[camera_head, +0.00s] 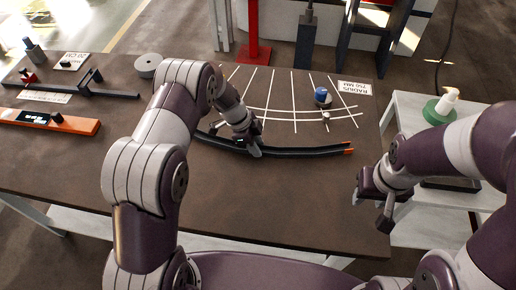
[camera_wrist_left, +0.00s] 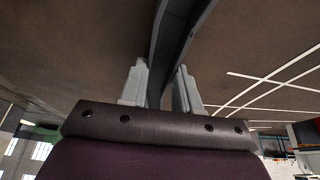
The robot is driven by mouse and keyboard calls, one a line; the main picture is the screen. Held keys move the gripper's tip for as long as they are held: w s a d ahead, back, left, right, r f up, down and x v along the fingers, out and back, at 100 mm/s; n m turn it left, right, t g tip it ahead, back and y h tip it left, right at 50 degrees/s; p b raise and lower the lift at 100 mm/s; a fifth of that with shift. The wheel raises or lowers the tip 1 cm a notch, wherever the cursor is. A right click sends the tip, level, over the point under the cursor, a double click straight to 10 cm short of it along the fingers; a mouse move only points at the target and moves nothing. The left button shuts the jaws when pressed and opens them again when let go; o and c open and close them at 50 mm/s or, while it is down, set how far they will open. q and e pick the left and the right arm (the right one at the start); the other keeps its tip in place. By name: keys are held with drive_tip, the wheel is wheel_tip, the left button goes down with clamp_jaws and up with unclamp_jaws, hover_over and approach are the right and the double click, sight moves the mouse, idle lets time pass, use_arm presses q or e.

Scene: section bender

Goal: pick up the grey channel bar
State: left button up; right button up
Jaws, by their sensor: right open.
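The grey channel bar (camera_head: 304,153) is a long, dark, curved bar with an orange tip at its right end. It appears to lie on the brown table, below the white grid lines. My left gripper (camera_head: 254,148) is over its left half, pointing down. In the left wrist view, the bar (camera_wrist_left: 172,45) runs between the two fingers of my left gripper (camera_wrist_left: 160,88), which sit close against both its sides with no clear gap. My right gripper (camera_head: 374,204) is open and empty, right of the bar at the table's right edge.
A blue-topped knob (camera_head: 321,96) and the radius card (camera_head: 355,88) are behind the bar. The front tabletop is clear.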

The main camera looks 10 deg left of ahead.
use_arm(q)
clamp_jaws()
drive_tip(key=shift+w, duration=0.1)
